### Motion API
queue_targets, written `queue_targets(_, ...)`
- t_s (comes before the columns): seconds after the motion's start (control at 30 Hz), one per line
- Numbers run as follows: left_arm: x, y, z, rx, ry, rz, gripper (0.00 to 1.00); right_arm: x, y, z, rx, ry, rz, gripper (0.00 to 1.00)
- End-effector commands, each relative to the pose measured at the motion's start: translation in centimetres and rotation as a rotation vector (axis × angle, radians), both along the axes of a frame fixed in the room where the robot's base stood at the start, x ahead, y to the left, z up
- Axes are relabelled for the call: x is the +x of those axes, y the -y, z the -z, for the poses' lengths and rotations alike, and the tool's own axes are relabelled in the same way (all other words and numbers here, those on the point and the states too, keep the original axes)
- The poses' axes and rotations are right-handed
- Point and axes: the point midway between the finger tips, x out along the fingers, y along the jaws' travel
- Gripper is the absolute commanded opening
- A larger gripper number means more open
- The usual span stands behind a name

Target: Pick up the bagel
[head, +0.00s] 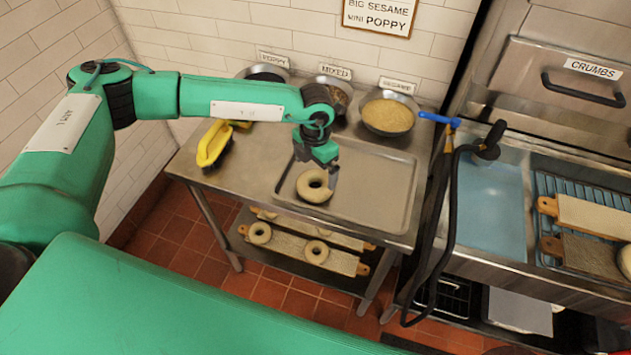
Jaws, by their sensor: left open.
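A pale ring-shaped bagel (314,187) lies on the left part of a metal tray (385,190) on the steel table. My left gripper (325,164) is open and hangs just above the bagel's far edge, pointing down. I cannot tell whether its fingers touch the bagel. The gripper hides a little of the bagel's far side. My right gripper is not in view.
Bowls of toppings, one of them sesame (388,113), stand along the wall behind the tray. More bagels (260,233) rest on boards on the lower shelf. A sink (490,208) with a hose stands at the right.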

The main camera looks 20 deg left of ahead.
Motion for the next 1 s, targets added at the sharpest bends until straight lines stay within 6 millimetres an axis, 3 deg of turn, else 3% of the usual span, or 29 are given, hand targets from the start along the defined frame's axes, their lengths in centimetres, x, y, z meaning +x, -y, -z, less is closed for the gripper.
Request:
queue_targets(0.27, -0.1, 0.1, 1.8, 0.001, -0.001, 0.001, 1.00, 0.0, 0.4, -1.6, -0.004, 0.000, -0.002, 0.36)
queue_targets(0.53, -0.2, 0.2, 5.3, -0.003, -0.002, 0.002, 1.00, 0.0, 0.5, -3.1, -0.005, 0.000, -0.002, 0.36)
queue_targets(0.8, -0.1, 0.1, 5.9, -0.003, -0.001, 0.002, 1.00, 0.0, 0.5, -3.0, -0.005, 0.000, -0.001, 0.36)
queue_targets(0.97, -0.1, 0.2, 5.8, -0.003, -0.001, 0.002, 0.71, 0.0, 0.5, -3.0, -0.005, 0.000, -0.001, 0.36)
queue_targets(1.0, -0.1, 0.2, 5.8, -0.004, 0.000, 0.002, 0.70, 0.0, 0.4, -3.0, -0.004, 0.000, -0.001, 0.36)
